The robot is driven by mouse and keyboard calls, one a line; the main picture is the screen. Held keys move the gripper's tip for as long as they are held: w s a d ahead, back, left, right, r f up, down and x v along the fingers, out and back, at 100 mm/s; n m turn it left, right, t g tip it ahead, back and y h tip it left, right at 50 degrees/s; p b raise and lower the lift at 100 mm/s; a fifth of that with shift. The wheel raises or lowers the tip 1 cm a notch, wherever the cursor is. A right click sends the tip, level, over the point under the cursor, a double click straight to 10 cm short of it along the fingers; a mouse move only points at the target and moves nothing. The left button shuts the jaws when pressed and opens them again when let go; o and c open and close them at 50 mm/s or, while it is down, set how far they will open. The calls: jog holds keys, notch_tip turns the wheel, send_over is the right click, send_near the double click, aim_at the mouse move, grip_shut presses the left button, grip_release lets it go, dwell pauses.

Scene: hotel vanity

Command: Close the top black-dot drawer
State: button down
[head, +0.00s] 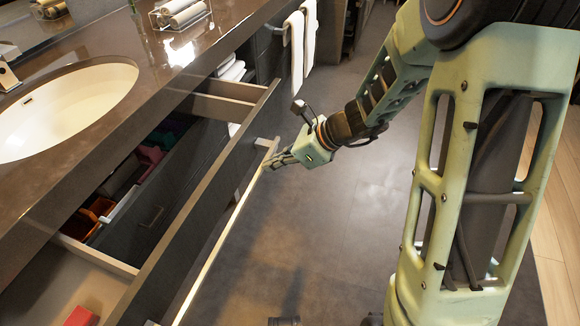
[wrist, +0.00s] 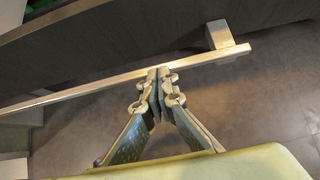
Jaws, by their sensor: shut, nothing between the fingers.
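The top drawer under the sink is pulled out; its long dark front (head: 215,200) shows in the head view, and the front also fills the top of the wrist view (wrist: 120,50). I see no black dot on it. A long pale bar handle (head: 225,238) runs along the front; the bar crosses the wrist view (wrist: 95,90). My gripper (head: 268,162) is at the far part of the bar, outside the drawer. In the wrist view its fingertips (wrist: 161,78) are together, right at the bar with nothing between them. I cannot tell whether they touch it.
The brown counter (head: 140,90) with a white sink (head: 65,105) overhangs the drawer. A red item (head: 80,316) lies in its near part. Coloured items, one orange (head: 92,214), show below through its gap. White towels (head: 300,40) hang beyond. The floor (head: 330,220) is clear.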

jog(key=w+a+p, duration=0.2)
jog(key=w+a, duration=0.2)
jog(key=a, duration=0.7)
jog(key=w+a+p, duration=0.3)
jog(key=w+a, duration=0.1)
jog(key=a, duration=0.7)
jog(key=shift+w+a, duration=0.15)
jog(key=shift+a, duration=0.25)
jog(key=shift+d, duration=0.1)
